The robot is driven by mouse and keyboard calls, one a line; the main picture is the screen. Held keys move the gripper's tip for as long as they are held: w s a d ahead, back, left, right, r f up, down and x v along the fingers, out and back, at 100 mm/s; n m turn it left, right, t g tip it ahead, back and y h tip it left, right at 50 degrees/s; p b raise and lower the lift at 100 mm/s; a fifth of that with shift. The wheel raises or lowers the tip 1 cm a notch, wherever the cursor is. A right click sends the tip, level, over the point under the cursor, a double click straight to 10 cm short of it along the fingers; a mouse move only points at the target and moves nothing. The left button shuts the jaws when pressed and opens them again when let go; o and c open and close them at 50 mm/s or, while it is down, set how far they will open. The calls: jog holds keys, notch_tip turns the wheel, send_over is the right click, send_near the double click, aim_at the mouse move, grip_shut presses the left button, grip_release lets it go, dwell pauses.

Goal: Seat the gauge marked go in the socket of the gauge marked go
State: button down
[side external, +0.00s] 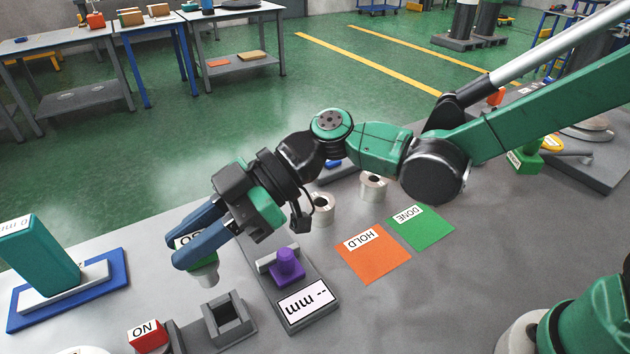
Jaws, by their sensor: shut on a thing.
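My gripper (176,244) has two blue fingers shut on a gauge (206,277) with a white label between them. The label is partly covered by the fingers, and the letters that show look like GO. The gauge's pale grey-green lower end points down below the fingers. A dark grey square socket (241,325) with an open top stands on the table below and slightly right of the gauge. The gauge is above it and apart from it. No label on this socket shows.
A measuring stand (322,312) with a purple block (286,265) and a "-- mm" display is right of the socket. Two pale flanged cylinders (373,187) stand behind. Orange HOLD (372,262) and green DONE (424,234) cards lie flat. A teal block (38,255) stands left.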

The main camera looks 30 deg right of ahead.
aim_at(209, 276)
jog(key=shift+f, duration=3.1)
jog(key=shift+f, duration=1.8)
jog(key=c, duration=0.7)
grip_release()
jog(key=shift+o, duration=0.2)
jog(key=shift+d+r, duration=0.1)
jog(key=shift+d, duration=0.05)
jog(key=shift+v, duration=3.35)
